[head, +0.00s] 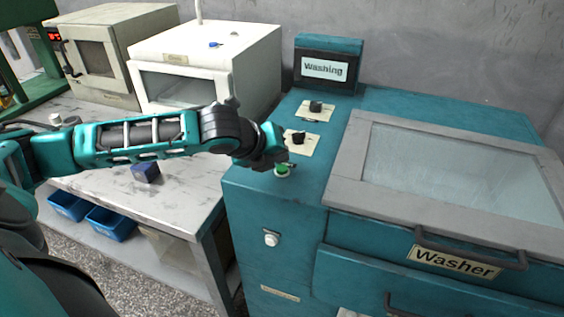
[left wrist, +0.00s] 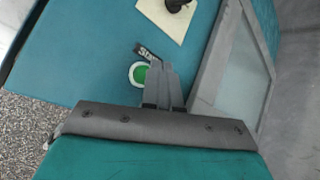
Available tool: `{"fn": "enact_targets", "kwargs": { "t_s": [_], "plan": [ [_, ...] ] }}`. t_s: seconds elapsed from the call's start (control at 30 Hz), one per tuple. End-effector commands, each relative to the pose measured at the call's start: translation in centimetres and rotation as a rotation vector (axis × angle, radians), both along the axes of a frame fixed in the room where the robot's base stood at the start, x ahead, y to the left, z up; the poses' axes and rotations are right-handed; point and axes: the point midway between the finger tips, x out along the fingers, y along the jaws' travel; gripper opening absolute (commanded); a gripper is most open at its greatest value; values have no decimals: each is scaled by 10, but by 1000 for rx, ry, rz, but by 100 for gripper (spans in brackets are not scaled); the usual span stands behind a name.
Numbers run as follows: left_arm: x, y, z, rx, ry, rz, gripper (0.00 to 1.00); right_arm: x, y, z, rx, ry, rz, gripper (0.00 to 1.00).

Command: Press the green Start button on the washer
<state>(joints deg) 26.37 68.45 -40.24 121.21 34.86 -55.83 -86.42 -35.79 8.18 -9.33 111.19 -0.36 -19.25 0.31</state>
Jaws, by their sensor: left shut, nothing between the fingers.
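The washer (head: 270,217) is a teal machine on the right in the head view, with a grey-framed glass lid and a "Washer" label. Its green Start button (head: 282,170) sits on the top near the front left corner. In the left wrist view the green button (left wrist: 139,74) has a white ring and a partly covered label beside it. My left gripper (head: 285,164) is shut and empty, with its fingertips right by the button. In the left wrist view the closed fingers (left wrist: 158,75) lie just right of the button and overlap its edge. I cannot tell whether they touch it. My right gripper is not in view.
Two black knobs on cream plates (head: 317,112) stand behind the button. A sign reading "Washing" (head: 324,68) is at the washer's back. A white machine (head: 250,62) and a beige one (head: 115,70) stand on the left table (head: 190,190), with a dark blue block (head: 146,172).

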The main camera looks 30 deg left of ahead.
Motion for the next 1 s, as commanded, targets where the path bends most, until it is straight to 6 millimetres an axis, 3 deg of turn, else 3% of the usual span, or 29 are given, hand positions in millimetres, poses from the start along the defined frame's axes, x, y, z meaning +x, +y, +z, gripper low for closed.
{"fn": "enact_targets", "kwargs": {
  "t_s": [0.37,0.63,1.0],
  "plan": [
    [0,0,3,-1,-1,-1,0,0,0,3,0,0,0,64],
    [0,0,30,0,-4,-1,0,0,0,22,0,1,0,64],
    [0,0,50,0,-1,0,0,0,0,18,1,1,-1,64]
  ]
}}
